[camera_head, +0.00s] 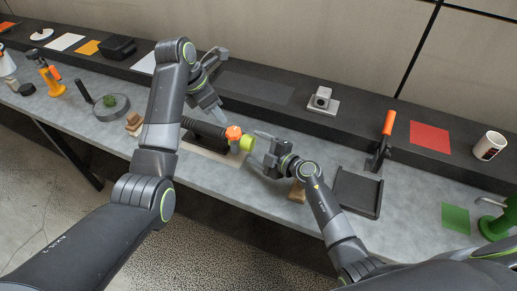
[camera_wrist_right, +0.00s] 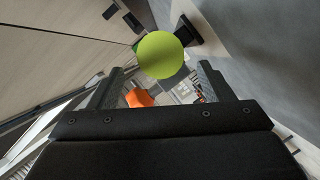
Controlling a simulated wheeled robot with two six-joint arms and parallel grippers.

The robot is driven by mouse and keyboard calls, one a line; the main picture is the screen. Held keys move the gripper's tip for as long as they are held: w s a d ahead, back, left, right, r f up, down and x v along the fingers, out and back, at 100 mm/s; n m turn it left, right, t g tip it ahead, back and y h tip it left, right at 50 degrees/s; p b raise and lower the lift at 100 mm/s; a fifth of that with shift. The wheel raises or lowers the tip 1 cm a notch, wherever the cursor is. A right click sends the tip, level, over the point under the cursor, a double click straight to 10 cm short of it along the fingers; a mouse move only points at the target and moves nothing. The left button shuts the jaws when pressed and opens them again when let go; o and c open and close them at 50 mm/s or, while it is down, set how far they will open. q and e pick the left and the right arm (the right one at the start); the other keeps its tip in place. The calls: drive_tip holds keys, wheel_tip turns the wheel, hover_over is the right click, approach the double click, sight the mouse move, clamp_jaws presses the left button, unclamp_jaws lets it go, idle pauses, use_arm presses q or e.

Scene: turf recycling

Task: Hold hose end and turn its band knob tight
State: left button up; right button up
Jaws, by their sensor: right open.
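A black ribbed hose (camera_head: 205,129) lies on a pale mat (camera_head: 205,152) on the grey bench. At its right end are an orange band (camera_head: 234,132) and a yellow-green round knob (camera_head: 247,144). My left gripper (camera_head: 218,113) points down at the hose from above, close to the orange band; its jaw gap and any contact are unclear. My right gripper (camera_head: 261,148) is open just right of the knob. In the right wrist view the knob's round face (camera_wrist_right: 160,54) is ahead of the two spread fingers, and orange (camera_wrist_right: 139,98) shows between them.
A black tray (camera_head: 357,193) and an orange-handled tool (camera_head: 386,135) are to the right. A small wooden block (camera_head: 297,191) stands below my right gripper. A metal block on a plate (camera_head: 322,101) sits on the rear shelf. Wooden pieces (camera_head: 134,122) are left of the hose.

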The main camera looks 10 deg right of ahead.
sight(243, 142)
drive_tip(key=shift+w+a+f, duration=0.15)
drive_tip(key=shift+w+f, duration=0.1)
drive_tip(key=shift+w, duration=0.15)
drive_tip(key=shift+x, duration=3.4)
drive_tip(key=c, duration=1.4)
drive_tip(key=shift+s+f, duration=0.1)
drive_tip(key=shift+f, duration=0.1)
